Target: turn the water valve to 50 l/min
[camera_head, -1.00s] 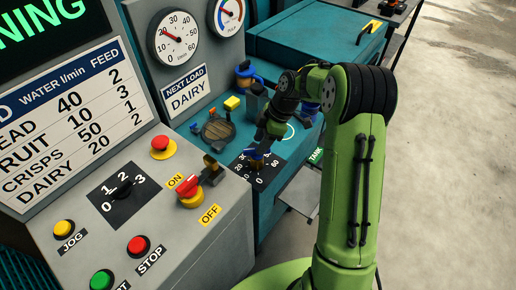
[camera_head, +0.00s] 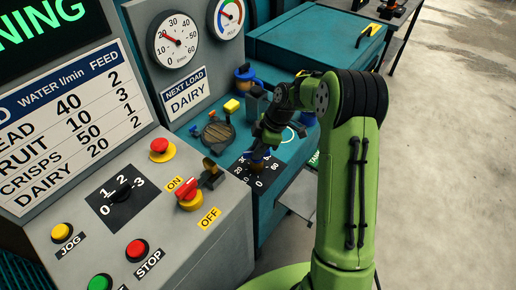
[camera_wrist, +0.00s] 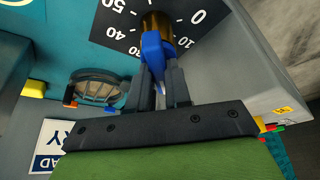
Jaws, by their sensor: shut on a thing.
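The water valve has a blue handle (camera_wrist: 152,50) on a brass stem (camera_wrist: 157,24), over a black dial plate with white numbers (camera_head: 242,172). My gripper (camera_wrist: 162,82) is shut on the blue handle, with one dark finger on each side. In the head view my gripper (camera_head: 262,150) reaches down to the valve and covers much of it. The numbers near the handle are partly hidden, so the exact setting cannot be told. A round gauge (camera_head: 178,40) on the panel has a red needle at about 20.
The grey console with a red-and-yellow switch (camera_head: 189,194) and push-buttons stands left of the valve. A round hatch (camera_head: 216,134) and yellow block (camera_head: 231,104) lie behind it. A sign (camera_head: 187,92) reads NEXT LOAD DAIRY; the chart (camera_head: 75,125) lists DAIRY 20, CRISPS 50.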

